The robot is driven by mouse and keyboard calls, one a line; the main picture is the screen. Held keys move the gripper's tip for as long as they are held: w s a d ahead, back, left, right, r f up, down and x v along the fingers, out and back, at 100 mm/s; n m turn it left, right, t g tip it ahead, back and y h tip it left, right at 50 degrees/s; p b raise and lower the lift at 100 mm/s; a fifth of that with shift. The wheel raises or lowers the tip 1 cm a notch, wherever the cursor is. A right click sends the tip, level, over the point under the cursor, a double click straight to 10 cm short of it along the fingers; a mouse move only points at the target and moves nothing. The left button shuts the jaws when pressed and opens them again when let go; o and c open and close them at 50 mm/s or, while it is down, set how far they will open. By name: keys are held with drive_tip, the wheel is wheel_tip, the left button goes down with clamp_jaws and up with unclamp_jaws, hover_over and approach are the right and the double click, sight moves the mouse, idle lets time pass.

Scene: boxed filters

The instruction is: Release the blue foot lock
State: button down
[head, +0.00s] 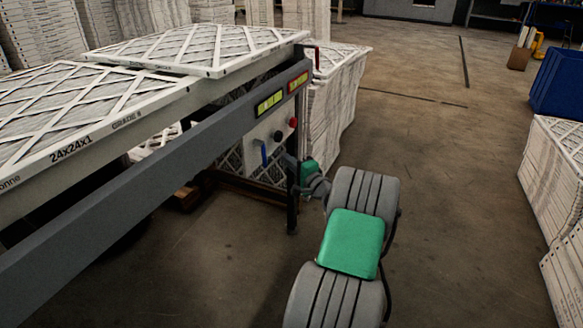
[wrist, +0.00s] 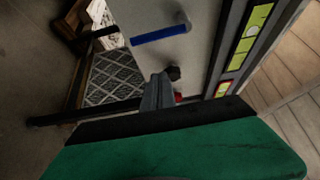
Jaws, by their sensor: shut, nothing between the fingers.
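The blue foot lock shows as a thin blue lever (head: 263,152) on a pale panel under the grey rail. In the head view it hangs downward from its upper end. In the wrist view the blue lever (wrist: 160,34) lies across the upper middle, with its pivot at the right end. My gripper (head: 290,160) is just right of the lever and low on the panel. In the wrist view my gripper (wrist: 160,77) is shut and empty, its tips beside the black knob and apart from the lever. Whether the tips touch the panel is unclear.
A black knob (head: 278,136) and a red button (head: 293,122) sit right of the lever. Yellow labels (head: 270,102) mark the grey rail (head: 190,150). White framed filters (head: 200,48) lie on top. A dark post (head: 292,200) stands below.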

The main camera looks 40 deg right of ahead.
drive_tip(key=w+a, duration=0.1)
drive_tip(key=w, duration=0.1)
drive_tip(key=w+a+b, duration=0.1)
drive_tip(key=w+a, duration=0.1)
drive_tip(key=shift+w, duration=0.15)
drive_tip(key=shift+a+r+p, duration=0.1)
drive_tip(key=shift+r+p, duration=0.05)
drive_tip(key=shift+p, duration=0.15)
drive_tip(key=shift+m, duration=0.3)
